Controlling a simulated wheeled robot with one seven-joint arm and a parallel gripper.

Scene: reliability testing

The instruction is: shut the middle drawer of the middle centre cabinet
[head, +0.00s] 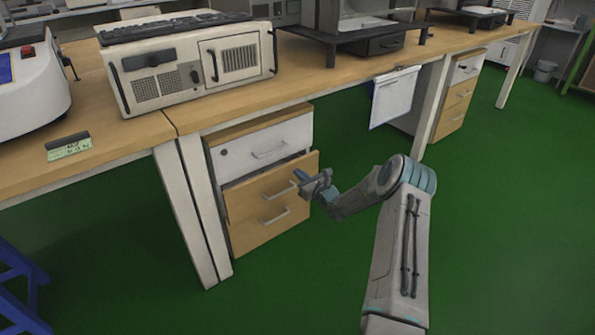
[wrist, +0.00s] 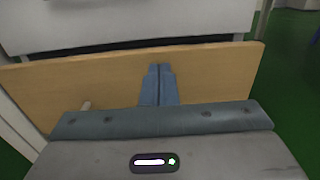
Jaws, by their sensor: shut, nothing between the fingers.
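The middle centre cabinet (head: 213,164) stands under the wooden bench. It has a white top drawer front and two wooden drawer fronts below. Its middle drawer (head: 250,195) sticks out, with a dark gap above its front. My gripper (head: 303,180) is at the right part of that drawer's front, beside the handle. In the wrist view the shut fingers (wrist: 158,84) lie against or just before the wooden front (wrist: 100,88); I cannot tell if they touch.
A bench leg (head: 205,210) stands close left of the cabinet. A hanging clipboard (head: 394,97) and another drawer cabinet (head: 459,95) are farther right. A computer case (head: 190,75) sits on the bench. The green floor in front is clear.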

